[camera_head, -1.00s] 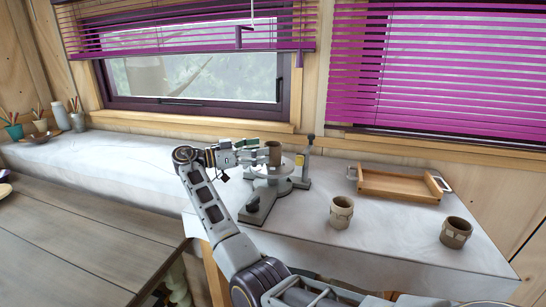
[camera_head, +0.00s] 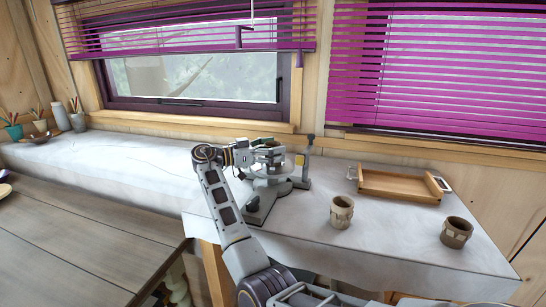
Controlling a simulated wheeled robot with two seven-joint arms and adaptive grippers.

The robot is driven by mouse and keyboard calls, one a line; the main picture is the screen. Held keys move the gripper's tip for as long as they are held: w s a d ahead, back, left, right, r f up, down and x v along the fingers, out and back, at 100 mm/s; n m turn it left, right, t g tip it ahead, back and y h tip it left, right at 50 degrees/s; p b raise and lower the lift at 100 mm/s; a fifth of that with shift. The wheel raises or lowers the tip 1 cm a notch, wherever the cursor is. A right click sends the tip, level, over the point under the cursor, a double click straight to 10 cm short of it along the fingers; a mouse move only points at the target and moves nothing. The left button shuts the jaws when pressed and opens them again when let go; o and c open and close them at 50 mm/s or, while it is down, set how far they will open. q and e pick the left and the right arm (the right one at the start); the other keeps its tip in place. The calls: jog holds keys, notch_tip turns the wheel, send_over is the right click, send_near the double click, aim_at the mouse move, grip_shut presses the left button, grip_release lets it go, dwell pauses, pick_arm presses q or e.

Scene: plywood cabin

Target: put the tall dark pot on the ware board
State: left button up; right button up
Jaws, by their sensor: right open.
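A dark brown pot (camera_head: 273,159) stands on the round wheel head (camera_head: 272,171) of a small grey device on the white table, partly hidden by my right gripper. My right gripper (camera_head: 270,152) is open, with its fingers at the pot's sides; whether they touch it I cannot tell. The ware board looks to be the wooden tray (camera_head: 400,195) with a light handle at each end, lying empty at the table's back right. My left gripper is not in view.
Cups of pencils (camera_head: 41,130) stand at far left.

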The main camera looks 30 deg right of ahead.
jog(key=c, duration=1.2)
jog(key=shift+o, duration=0.2)
jog(key=shift+r, duration=0.15)
jog(key=shift+r, duration=0.4)
pick_arm(q)
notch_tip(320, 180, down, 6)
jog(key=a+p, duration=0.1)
jog(key=p, duration=0.1)
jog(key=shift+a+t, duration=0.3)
pick_arm(e)
notch_tip(320, 180, up, 17)
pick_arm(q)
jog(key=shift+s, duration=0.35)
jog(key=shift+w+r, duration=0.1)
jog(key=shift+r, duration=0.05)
